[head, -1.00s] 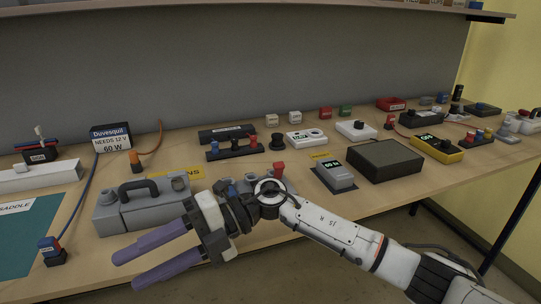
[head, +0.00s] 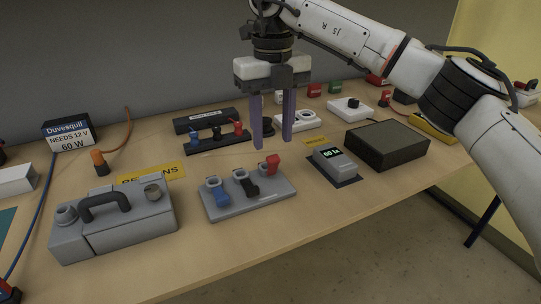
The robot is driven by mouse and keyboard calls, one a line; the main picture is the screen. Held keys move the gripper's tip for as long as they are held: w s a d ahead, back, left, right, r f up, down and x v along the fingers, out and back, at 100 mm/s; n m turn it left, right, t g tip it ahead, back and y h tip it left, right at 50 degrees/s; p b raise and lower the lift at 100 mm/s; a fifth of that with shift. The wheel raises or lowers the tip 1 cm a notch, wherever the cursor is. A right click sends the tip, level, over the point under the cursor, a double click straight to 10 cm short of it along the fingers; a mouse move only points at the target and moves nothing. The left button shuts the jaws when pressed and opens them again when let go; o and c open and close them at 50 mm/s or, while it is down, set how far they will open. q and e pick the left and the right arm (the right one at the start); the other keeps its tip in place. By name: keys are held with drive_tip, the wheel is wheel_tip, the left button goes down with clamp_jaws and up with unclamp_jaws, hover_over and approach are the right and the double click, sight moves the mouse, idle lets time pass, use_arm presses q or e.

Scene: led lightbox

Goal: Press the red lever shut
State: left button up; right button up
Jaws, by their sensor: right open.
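The red lever (head: 272,164) is at the right end of a grey base plate (head: 262,198) on the table. It stands raised higher than the other two levers. A blue lever (head: 217,192) and a black lever (head: 245,182) sit to its left on the same plate, both lying lower toward the front. My right gripper (head: 273,142) points down with two purple fingers spread apart and nothing between them. Its fingertips show just above and behind the red lever in the picture; the exact gap cannot be told. My left gripper is out of view.
A grey case with a black handle (head: 104,205) stands left of the plate. A small meter with a green display (head: 334,163) and a dark box (head: 387,146) stand to the right. A rack of small levers (head: 217,139) is behind. The front table strip is clear.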

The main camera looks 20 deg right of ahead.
sight(272, 158)
wheel_tip(272, 158, down, 7)
drive_tip(key=shift+r, duration=0.2)
drive_tip(key=shift+c, duration=0.2)
clamp_jaws()
